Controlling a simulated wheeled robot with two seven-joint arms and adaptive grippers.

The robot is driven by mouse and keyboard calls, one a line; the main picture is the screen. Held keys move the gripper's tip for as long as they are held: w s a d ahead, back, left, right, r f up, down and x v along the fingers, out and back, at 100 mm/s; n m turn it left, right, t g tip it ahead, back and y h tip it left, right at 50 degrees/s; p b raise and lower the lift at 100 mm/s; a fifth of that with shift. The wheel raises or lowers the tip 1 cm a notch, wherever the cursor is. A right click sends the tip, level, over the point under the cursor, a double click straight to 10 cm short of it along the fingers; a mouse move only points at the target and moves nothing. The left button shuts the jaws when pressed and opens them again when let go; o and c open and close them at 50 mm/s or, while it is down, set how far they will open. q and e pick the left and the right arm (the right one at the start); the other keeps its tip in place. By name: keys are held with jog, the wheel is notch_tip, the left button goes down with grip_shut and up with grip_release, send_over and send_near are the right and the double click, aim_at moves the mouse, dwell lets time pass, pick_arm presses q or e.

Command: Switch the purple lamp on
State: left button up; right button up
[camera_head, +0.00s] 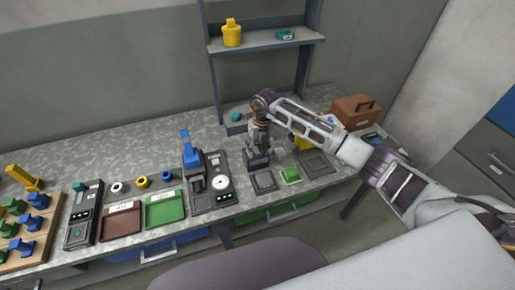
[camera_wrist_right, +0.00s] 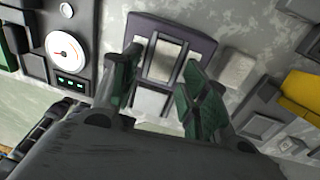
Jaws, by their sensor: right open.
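A dark purple unit (camera_head: 257,162) stands on the grey bench right of the dial station; I take it for the purple lamp. In the right wrist view its purple frame (camera_wrist_right: 150,22) surrounds pale upright panels. I cannot tell whether it is lit. My right gripper (camera_head: 262,138) hangs just above it, pointing down. In the right wrist view the open fingers (camera_wrist_right: 162,60) stand to either side of the panels, with nothing gripped. Contact with the unit cannot be told. The fingers and arm hide part of it. My left gripper is not in view.
A station with a white dial (camera_head: 220,183) and blue-topped press stands to the left. Green (camera_head: 165,208) and dark red (camera_head: 121,224) trays lie further left. A shelf (camera_head: 265,42) rises behind.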

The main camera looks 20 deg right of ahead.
grip_shut()
jog(key=shift+a+h, duration=0.1)
jog(key=shift+h, duration=0.2)
jog(key=shift+a+h+b, duration=0.25)
jog(key=shift+h+b, duration=0.1)
jog(key=shift+h, duration=0.75)
grip_release()
